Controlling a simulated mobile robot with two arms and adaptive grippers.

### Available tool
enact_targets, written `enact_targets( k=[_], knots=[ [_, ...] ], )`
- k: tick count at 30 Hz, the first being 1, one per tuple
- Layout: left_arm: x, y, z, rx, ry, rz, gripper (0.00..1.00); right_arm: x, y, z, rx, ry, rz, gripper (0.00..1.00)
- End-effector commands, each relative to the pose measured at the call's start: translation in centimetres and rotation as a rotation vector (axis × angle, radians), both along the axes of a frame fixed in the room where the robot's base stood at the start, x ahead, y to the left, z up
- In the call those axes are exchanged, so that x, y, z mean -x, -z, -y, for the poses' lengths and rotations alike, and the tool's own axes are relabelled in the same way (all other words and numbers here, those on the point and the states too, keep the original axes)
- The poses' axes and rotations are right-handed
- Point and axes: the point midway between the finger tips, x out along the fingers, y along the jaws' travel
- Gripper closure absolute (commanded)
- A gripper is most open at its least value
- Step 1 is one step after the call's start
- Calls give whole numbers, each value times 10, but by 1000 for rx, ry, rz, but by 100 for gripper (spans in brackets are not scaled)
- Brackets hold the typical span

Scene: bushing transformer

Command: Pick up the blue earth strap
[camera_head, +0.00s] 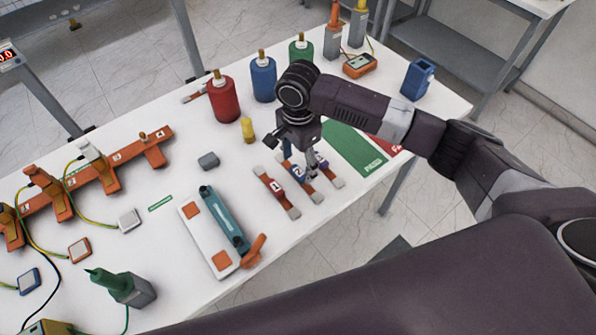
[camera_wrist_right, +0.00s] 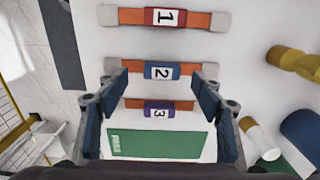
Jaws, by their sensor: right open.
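The blue earth strap is an orange strip with grey ends and a blue block marked 2 (camera_wrist_right: 162,71). It lies flat on the white table between the red-block strap marked 1 (camera_wrist_right: 165,17) and the purple-block strap marked 3 (camera_wrist_right: 159,109). In the head view the blue strap (camera_head: 306,187) is partly hidden by my right gripper (camera_head: 300,170). That gripper points down over the straps. In the wrist view its two fingers (camera_wrist_right: 160,97) are spread, one on each side of the straps, with nothing between the pads. I cannot tell its exact height. My left gripper is not in view.
A white and teal device (camera_head: 228,220) with an orange handle lies left of the straps. Red (camera_head: 223,98), blue (camera_head: 263,79) and green (camera_head: 301,50) bottles stand behind. A green PASS mat (camera_head: 357,149) lies to the right. An orange rack (camera_head: 105,168) is at left.

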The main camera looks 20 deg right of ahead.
Motion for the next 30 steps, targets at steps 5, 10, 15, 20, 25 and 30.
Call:
enact_targets(
  k=[5,10,15,20,25,30],
  knots=[
    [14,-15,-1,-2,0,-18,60,1,25,1,2,0,-3,39],
    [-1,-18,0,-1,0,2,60,1,40,1,2,0,0,39],
    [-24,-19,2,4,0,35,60,0,41,1,2,-1,1,39],
    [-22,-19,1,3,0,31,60,0,41,1,2,-1,1,52],
    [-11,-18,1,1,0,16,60,0,41,1,2,0,1,71],
    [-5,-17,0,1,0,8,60,1,41,1,2,0,1,87]
  ],
)
